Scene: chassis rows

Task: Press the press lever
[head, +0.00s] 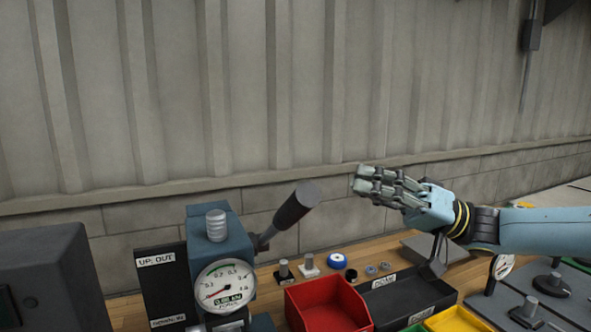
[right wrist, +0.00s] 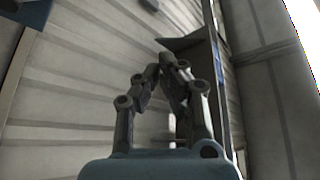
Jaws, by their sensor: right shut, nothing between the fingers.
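The press lever (head: 296,206) has a dark cylindrical grip and slants up to the right from the side of the blue press (head: 208,250). A round force gauge (head: 225,284) sits on the front of the press, its display reading about 0.00. My right gripper (head: 362,181) is shut and empty, to the right of the lever and slightly higher in the picture, apart from it. In the right wrist view its fingertips (right wrist: 160,68) meet with nothing between them, and the lever does not show there. My left gripper is not in view.
A black panel (head: 160,280) reads "UP: OUT" beside the press. A red bin (head: 325,305), a black bin (head: 410,298) and a yellow bin (head: 458,319) stand at the front. Small parts and a blue-white ring (head: 337,261) lie behind the bins. A ribbed wall (head: 330,80) closes the back.

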